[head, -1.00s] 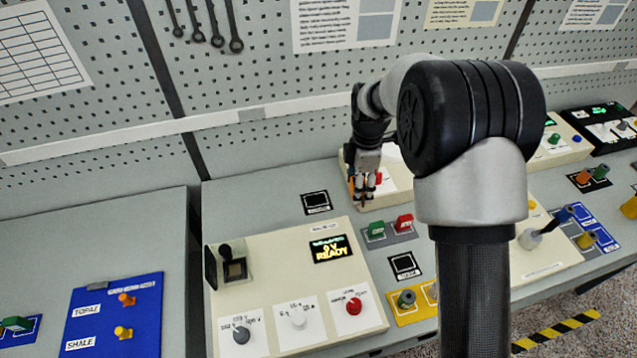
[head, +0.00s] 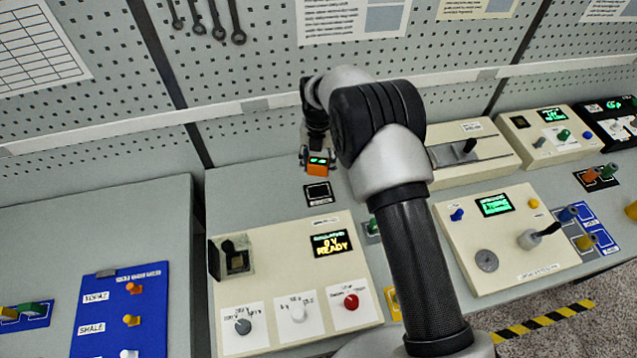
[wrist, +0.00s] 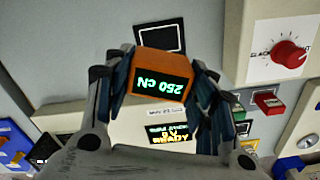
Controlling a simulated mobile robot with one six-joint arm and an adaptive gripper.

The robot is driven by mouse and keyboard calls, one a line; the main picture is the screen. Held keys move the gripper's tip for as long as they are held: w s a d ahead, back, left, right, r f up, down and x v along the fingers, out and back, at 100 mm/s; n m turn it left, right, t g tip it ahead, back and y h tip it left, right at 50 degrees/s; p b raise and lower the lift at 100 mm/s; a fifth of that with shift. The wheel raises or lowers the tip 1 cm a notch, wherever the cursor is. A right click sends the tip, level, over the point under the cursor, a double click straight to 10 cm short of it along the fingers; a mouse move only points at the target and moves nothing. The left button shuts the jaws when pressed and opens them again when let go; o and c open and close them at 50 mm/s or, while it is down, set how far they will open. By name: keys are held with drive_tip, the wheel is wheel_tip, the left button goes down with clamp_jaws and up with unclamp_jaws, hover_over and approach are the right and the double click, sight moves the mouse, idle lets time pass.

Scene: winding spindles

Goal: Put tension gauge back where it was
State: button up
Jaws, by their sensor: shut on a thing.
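The tension gauge is a small orange box (head: 317,170) with a lit green display. In the wrist view the gauge (wrist: 161,76) reads "250 cN", upside down. My gripper (head: 318,162) is shut on it, with the fingers on either side of the gauge. It holds the gauge close to a black framed square (head: 318,192) on the bench, behind the beige "READY" panel. In the wrist view this square (wrist: 160,37) is bare and lies just beyond the gauge. I cannot tell the exact height of the gauge above the bench.
The beige panel (head: 290,274) with knobs and a lever stands in front of the gripper. Green (wrist: 238,111) and red (wrist: 268,103) blocks sit to the right. A beige box with a red knob (wrist: 290,51) stands close by. The bench left of the square is clear.

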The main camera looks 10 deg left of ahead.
wheel_tip(320, 180, down, 11)
drive_tip(key=shift+r, duration=0.2)
idle(0.3)
drive_tip(key=shift+f+b, duration=0.15)
drive_tip(key=shift+b, duration=0.2)
drive_tip(key=o, duration=1.3)
wheel_tip(320, 180, up, 12)
drive_tip(key=shift+r+p, duration=0.15)
drive_tip(key=shift+p, duration=0.3)
